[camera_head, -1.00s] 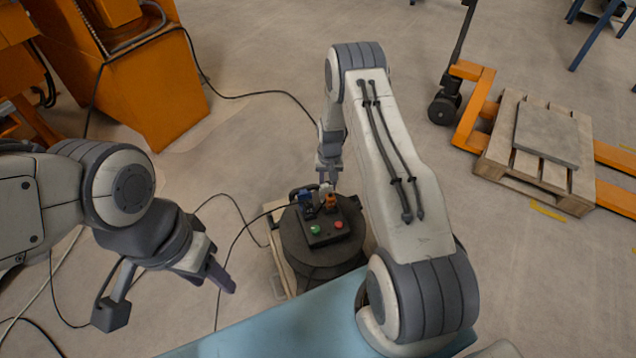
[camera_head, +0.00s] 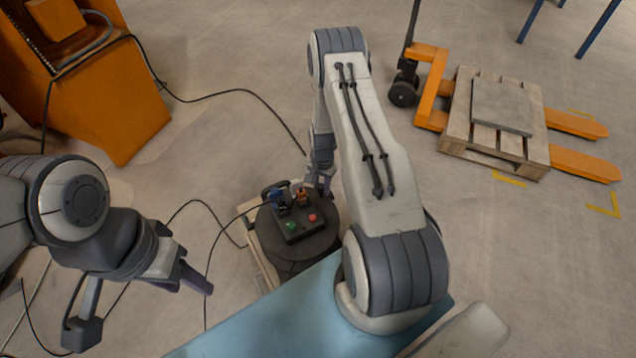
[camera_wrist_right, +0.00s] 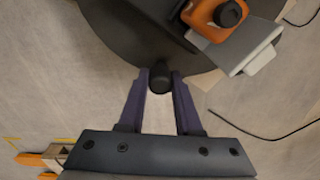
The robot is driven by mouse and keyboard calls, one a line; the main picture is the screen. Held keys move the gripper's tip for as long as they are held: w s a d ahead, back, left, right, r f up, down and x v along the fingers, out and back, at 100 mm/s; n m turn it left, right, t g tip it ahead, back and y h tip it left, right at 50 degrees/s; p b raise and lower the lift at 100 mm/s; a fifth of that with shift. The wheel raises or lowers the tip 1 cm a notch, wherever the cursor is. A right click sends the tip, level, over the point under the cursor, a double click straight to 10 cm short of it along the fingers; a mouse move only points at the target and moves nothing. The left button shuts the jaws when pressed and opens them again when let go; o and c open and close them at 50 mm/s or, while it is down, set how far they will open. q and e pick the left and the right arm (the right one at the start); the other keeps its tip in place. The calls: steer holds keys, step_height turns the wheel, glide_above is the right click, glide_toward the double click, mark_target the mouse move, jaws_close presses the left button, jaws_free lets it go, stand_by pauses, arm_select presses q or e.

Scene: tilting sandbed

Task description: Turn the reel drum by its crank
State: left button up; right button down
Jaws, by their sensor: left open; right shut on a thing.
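The reel drum (camera_head: 321,242) is a dark round disc low in the middle of the head view; part of it also shows in the right wrist view (camera_wrist_right: 115,30). The crank's dark knob (camera_wrist_right: 160,80) is at the disc's edge. My right gripper (camera_wrist_right: 159,84) is shut on this knob, with a finger on each side. In the head view my right gripper (camera_head: 320,186) is at the drum's far right edge, partly hidden by its own arm. My left gripper (camera_head: 203,285) is open and empty, left of the drum and apart from it.
A dark box (camera_head: 297,226) with green and red buttons sits over the drum, with blue and orange parts behind it. Cables (camera_head: 210,235) cross the floor at left. A blue surface (camera_head: 255,318) lies in front. An orange pallet truck (camera_head: 428,90) carries a pallet at right.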

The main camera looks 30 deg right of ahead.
steer(key=shift+s, duration=0.2)
stand_by(0.3)
steer(key=c, duration=0.6)
jaws_free()
step_height(320, 180, up, 10)
steer(key=shift+r+p, duration=0.25)
steer(key=shift+p, duration=0.45)
